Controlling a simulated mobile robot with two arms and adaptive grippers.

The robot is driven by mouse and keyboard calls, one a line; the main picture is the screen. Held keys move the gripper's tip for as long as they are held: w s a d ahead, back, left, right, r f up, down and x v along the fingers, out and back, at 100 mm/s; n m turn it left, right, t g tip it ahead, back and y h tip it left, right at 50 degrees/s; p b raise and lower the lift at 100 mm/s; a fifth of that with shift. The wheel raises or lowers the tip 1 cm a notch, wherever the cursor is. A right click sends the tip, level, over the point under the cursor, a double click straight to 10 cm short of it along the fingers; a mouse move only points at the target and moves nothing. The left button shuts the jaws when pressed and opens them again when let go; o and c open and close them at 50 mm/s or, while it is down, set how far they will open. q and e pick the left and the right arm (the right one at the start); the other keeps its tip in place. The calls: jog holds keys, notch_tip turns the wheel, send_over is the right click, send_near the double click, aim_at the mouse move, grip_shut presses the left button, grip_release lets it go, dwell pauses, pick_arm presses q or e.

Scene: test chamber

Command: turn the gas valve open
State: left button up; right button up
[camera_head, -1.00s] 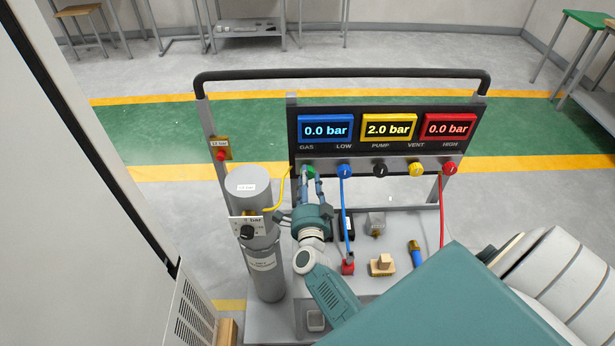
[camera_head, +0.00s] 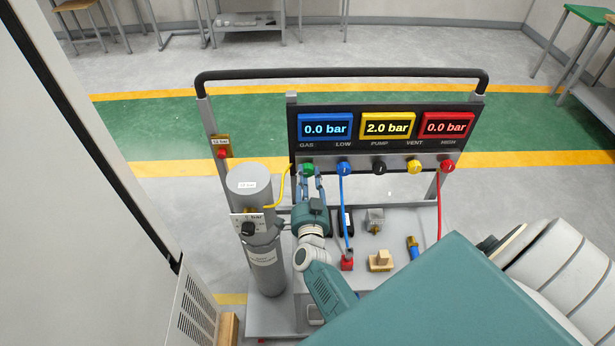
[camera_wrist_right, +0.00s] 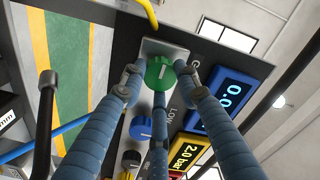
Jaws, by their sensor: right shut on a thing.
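The green gas valve knob (camera_head: 308,169) sits at the left end of the knob row, under the GAS label. My right gripper (camera_head: 309,178) reaches up to it from below, its fingers shut on the knob's sides. In the right wrist view the green knob (camera_wrist_right: 160,73) shows between the fingertips, with a pale pointer line on its face. The blue gas display (camera_head: 325,128) reads 0.0 bar. My left gripper is not in view.
The blue LOW knob (camera_head: 344,168) is close to the right of the gas knob. A yellow hose (camera_head: 282,193) runs from the grey cylinder (camera_head: 266,255) at the left. A blue hose (camera_head: 345,215) hangs just right of my right gripper.

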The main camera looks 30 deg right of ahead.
jog(key=o, duration=1.2)
jog(key=shift+d, duration=0.1)
jog(key=shift+c, duration=0.2)
